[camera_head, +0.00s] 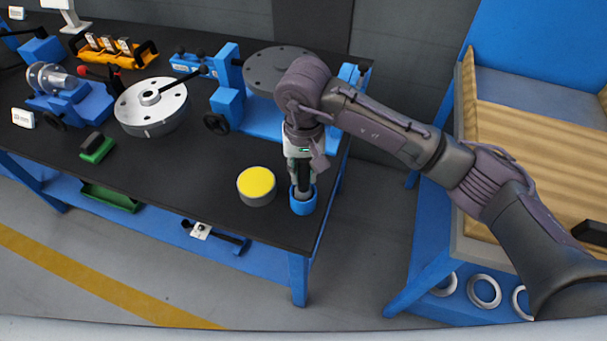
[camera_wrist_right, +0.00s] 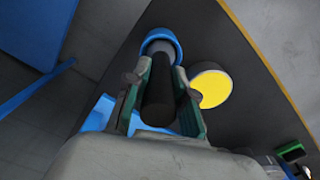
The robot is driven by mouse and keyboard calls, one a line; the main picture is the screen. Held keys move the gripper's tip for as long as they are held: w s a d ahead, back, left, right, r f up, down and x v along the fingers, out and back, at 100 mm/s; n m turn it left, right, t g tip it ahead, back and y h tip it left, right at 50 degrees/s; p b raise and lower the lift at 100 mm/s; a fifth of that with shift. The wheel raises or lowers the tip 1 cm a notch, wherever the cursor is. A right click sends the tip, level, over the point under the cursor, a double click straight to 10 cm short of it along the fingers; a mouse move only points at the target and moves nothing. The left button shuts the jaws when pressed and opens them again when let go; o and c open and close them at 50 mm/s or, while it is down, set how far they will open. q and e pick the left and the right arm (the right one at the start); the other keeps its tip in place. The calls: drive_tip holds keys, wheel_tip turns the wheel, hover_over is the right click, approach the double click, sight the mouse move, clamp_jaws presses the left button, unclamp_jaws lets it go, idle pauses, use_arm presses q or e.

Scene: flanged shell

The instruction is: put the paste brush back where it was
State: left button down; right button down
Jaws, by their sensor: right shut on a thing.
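The paste brush (camera_wrist_right: 160,95) shows as a dark, thick handle between the fingers of my right gripper (camera_head: 301,180). The gripper is shut on it, as the right wrist view (camera_wrist_right: 163,85) also shows. The gripper points down over a small blue cup (camera_head: 303,205) near the table's front right corner. The cup shows in the right wrist view (camera_wrist_right: 162,42) at the far end of the handle. The brush's lower end lies at or inside the cup's mouth; how deep it sits is hidden. My left gripper is not in view.
A round tin with a yellow top (camera_head: 256,184) stands just left of the cup. Blue fixtures (camera_head: 230,95), a round metal flange (camera_head: 152,105) and a green-and-black block (camera_head: 97,147) are on the dark table (camera_head: 180,185). A wooden-topped blue bench (camera_head: 540,130) stands to the right.

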drive_tip(key=shift+a+f, duration=0.1)
drive_tip(key=shift+f, duration=0.55)
drive_tip(key=c, duration=1.3)
unclamp_jaws()
drive_tip(key=o, duration=0.3)
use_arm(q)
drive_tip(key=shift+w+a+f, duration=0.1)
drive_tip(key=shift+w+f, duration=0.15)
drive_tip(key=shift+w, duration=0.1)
